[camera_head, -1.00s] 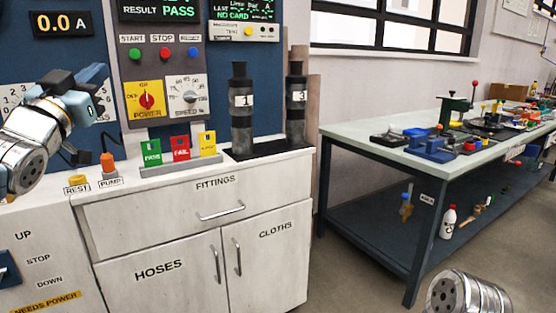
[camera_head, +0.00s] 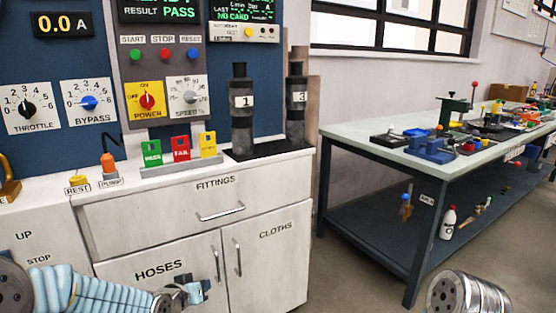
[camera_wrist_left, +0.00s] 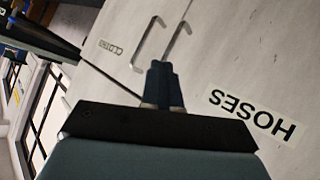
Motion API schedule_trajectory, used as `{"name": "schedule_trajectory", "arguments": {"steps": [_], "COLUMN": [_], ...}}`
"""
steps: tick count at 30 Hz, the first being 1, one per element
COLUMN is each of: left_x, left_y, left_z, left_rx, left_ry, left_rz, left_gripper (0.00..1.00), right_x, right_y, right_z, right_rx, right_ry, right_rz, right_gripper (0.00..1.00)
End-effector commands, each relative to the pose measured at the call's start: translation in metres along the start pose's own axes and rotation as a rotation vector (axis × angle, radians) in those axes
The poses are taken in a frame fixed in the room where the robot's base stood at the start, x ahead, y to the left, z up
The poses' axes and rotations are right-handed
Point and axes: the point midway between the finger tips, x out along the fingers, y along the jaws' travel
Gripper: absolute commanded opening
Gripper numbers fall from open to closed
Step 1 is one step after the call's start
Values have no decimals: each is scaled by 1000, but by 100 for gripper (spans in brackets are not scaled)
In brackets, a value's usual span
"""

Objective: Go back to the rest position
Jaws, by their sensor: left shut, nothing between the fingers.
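My left gripper (camera_head: 203,290) is low in front of the cabinet's HOSES door (camera_head: 135,277), near that door's handle. Its fingers are shut and empty; they also show in the left wrist view (camera_wrist_left: 163,85), pointing toward the cabinet doors. I cannot tell whether it touches the door. My left arm comes in along the bottom left. Only a silver link of my right arm shows at the bottom right of the head view; the right gripper is out of the picture.
Tubes 1 (camera_head: 242,112) and 3 (camera_head: 297,105) stand upright on the black base (camera_head: 265,151). Green, red and yellow card holders (camera_head: 181,149) stand beside them. A workbench (camera_head: 370,152) with tools is at the right. Open floor lies between it and the cabinet.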

Motion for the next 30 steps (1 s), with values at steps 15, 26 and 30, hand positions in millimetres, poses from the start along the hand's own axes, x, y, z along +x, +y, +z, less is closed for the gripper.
{"name": "schedule_trajectory", "arguments": {"steps": [15,26,30], "left_x": [-63,-85,-84], "left_y": [34,38,38], "left_z": [378,407,407], "left_rx": [-236,-250,-250], "left_ry": [-820,-903,-901], "left_rz": [-66,-81,-81], "left_gripper": [0,0,0], "right_x": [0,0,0], "right_y": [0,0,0], "right_z": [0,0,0], "right_rx": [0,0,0], "right_ry": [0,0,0], "right_rz": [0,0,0], "right_gripper": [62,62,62]}}
